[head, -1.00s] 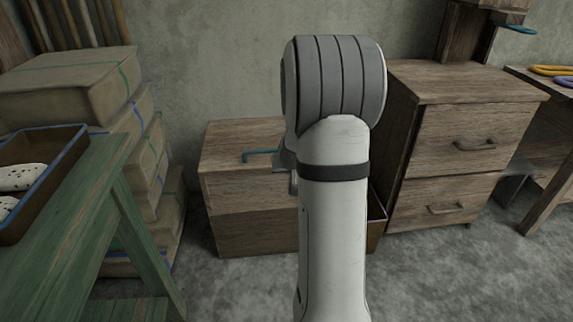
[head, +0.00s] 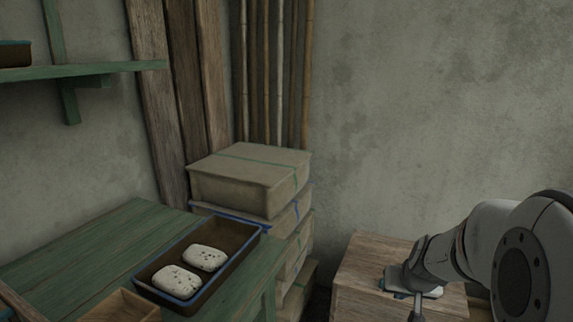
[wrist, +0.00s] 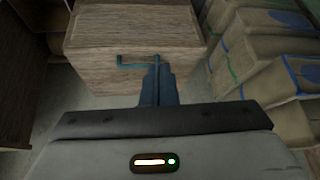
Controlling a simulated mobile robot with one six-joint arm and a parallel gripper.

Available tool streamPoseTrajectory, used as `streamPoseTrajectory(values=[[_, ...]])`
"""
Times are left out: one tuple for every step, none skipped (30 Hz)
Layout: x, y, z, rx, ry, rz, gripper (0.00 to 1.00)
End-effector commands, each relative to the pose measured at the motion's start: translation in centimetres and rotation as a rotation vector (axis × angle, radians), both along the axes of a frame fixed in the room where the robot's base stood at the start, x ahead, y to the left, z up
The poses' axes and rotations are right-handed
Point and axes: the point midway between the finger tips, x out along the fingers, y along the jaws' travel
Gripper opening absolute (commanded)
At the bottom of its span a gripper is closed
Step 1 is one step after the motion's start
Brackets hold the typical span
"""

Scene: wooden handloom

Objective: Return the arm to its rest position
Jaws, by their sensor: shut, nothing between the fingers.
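My arm reaches in from the right edge of the head view, bent down toward a low wooden chest. My gripper (head: 417,304) is at its end, low in front of the chest (head: 372,268), pointing down. In the wrist view my gripper (wrist: 157,80) is shut with its dark fingers together and nothing held. A thin teal bent handle (wrist: 132,65) shows at the fingertips, against the chest's edge. I cannot tell whether the fingers touch it. In the head view my wrist hides that part of the chest.
A green table (head: 110,240) at left holds a blue-rimmed tray (head: 238,246) with two speckled white pieces (head: 204,258) and a wooden box (head: 120,306). Stacked wrapped bundles (head: 250,180) stand between table and chest. A green shelf (head: 90,69) is on the wall, upper left.

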Motion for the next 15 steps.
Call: streamPoseTrajectory(values=[[-0.9,1.4,4.0,0.006,0.012,0.027,0.00],[-1.5,2.1,5.2,0.009,0.022,0.039,0.00],[-2.3,3.1,6.8,0.014,0.036,0.056,0.00],[-3.0,3.7,7.9,0.016,0.048,0.067,0.00],[-3.6,4.4,9.1,0.018,0.058,0.079,0.00],[-4.5,5.2,10.6,0.020,0.073,0.094,0.00],[-5.2,5.8,11.7,0.022,0.086,0.105,0.00],[-5.9,6.3,12.9,0.022,0.096,0.115,0.00],[-6.8,7.0,14.4,0.022,0.112,0.129,0.00],[-7.6,7.5,15.4,0.022,0.124,0.139,0.00],[-8.3,8.0,16.5,0.021,0.136,0.148,0.00],[-9.2,8.5,18.0,0.018,0.150,0.160,0.00],[-10.0,9.0,19.0,0.017,0.163,0.168,0.00],[-10.8,9.3,20.0,0.013,0.176,0.177,0.00],[-11.8,9.8,21.4,0.011,0.191,0.186,0.00]])
